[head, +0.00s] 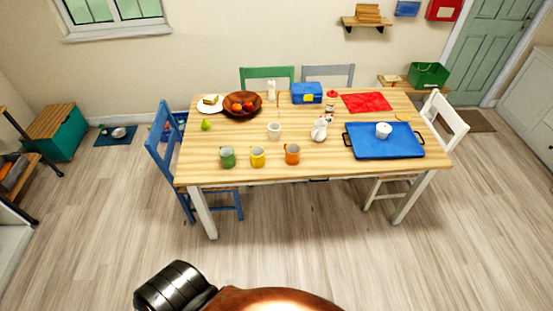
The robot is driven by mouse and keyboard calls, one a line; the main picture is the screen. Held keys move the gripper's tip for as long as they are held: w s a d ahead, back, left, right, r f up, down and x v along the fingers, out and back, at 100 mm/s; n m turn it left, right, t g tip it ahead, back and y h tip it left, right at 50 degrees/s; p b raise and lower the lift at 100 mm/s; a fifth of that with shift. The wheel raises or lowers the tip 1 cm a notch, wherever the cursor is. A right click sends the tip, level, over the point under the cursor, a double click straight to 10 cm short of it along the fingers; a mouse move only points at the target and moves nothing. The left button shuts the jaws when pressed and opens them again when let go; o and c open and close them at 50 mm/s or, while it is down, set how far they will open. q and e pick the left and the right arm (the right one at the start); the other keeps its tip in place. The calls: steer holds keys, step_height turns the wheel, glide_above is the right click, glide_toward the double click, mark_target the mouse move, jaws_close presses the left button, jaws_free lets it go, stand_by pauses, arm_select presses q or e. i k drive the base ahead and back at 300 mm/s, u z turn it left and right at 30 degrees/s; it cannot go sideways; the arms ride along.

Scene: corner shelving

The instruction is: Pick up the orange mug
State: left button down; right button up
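The orange mug (292,154) stands upright near the front edge of the wooden table (320,172). It is the rightmost of a row of three mugs, with a yellow mug (257,157) to its left and a green mug (228,157) further left. Nothing covers it. Neither of my grippers is in view. A dark ribbed part and a copper-coloured part of my own body show at the bottom, well short of the table.
A white cup (274,131) and a white jug (319,130) stand behind the mugs. A blue tray (384,144) lies to the right. Blue (167,150) and white (447,122) chairs flank the table. The floor (330,240) in front is clear.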

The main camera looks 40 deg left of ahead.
mark_target(292, 151)
steer(key=u, duration=1.8)
